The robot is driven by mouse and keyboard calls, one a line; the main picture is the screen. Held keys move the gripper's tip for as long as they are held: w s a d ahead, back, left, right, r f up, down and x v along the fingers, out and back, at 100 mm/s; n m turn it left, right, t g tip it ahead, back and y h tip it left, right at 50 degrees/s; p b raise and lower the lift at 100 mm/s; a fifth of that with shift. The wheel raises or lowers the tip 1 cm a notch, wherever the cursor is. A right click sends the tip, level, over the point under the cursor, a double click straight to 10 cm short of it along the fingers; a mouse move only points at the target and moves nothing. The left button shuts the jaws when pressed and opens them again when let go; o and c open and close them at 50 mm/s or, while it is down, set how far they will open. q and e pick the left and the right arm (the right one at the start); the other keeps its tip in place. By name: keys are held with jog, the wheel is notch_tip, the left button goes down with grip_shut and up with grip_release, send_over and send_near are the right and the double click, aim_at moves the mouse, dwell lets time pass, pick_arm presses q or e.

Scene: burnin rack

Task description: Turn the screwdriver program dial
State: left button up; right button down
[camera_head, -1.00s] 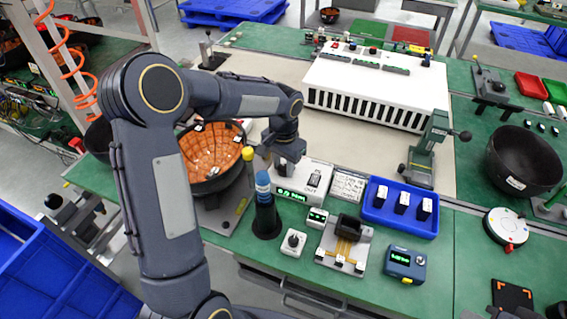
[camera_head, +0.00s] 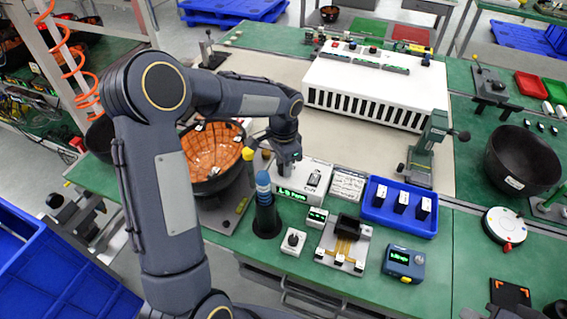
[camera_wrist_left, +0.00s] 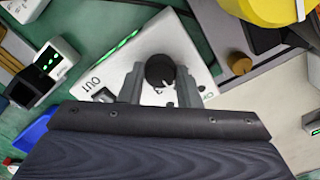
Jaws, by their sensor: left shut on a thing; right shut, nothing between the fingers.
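The screwdriver controller (camera_head: 318,192) is a white box with a lit green display on its front, near the table's middle. Its program dial (camera_wrist_left: 159,70) is a round black knob with a white pointer mark, seen in the left wrist view near an "OUT" label. My left gripper (camera_wrist_left: 162,82) is shut on the dial, one finger on each side. In the head view my left gripper (camera_head: 286,166) reaches down onto the box's left part and hides the dial. The screwdriver (camera_head: 263,187), blue-topped, stands in a black cone holder left of the box. My right gripper is not in view.
A black bowl with orange lining (camera_head: 212,165) stands left of my gripper. A blue tray (camera_head: 407,228) with several black parts lies to the right. A small white box with a black knob (camera_head: 293,240) and a fixture (camera_head: 343,250) stand in front.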

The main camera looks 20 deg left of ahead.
pick_arm(q)
jog(key=o, duration=1)
jog(key=shift+r, duration=0.1)
notch_tip(320, 180, up, 8)
jog(key=shift+f, duration=0.15)
